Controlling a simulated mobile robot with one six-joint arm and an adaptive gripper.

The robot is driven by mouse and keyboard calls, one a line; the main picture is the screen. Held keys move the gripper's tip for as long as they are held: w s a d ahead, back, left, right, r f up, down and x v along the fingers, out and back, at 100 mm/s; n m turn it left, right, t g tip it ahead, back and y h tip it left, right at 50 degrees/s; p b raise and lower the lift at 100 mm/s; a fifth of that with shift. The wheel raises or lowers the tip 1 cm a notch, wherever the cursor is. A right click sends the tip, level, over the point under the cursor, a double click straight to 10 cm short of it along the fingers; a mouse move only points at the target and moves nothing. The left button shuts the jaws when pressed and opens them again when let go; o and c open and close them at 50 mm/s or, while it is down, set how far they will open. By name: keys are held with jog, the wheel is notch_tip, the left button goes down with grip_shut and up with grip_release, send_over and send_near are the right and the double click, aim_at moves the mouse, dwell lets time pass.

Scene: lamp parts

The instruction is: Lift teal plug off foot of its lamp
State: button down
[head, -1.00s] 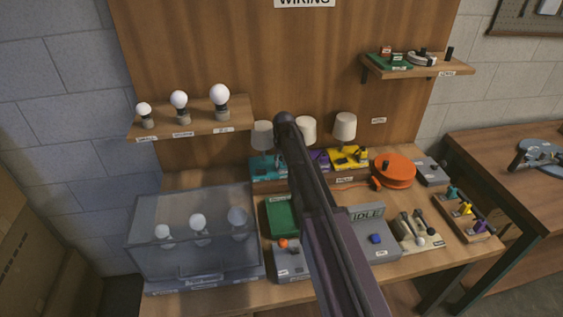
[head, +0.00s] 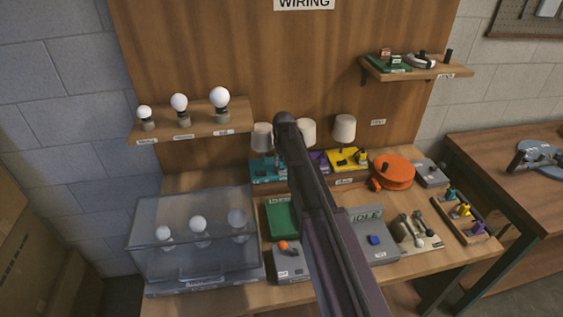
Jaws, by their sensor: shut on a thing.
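The teal lamp has a pale shade (head: 262,136) and a teal foot (head: 264,171). It stands at the back of the bench, left of my arm in the head view. My arm runs up the middle of the picture and covers the right edge of that foot. I cannot make out a plug on the teal foot. A small teal piece (head: 451,193) sits in the wooden rack at the right, beside a yellow and a purple one. My gripper does not show; the arm hides it or it lies out of sight.
A purple-footed lamp (head: 306,131) and a yellow-footed lamp (head: 344,128) stand right of the teal one. An orange reel (head: 394,171) lies beside them. A clear case of bulbs (head: 193,233) fills the front left. A bulb shelf (head: 190,130) overhangs the back left.

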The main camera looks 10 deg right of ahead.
jog(key=shift+r, duration=0.2)
dwell(0.3)
jog(key=shift+r+p, duration=2.45)
jog(key=shift+p, duration=0.2)
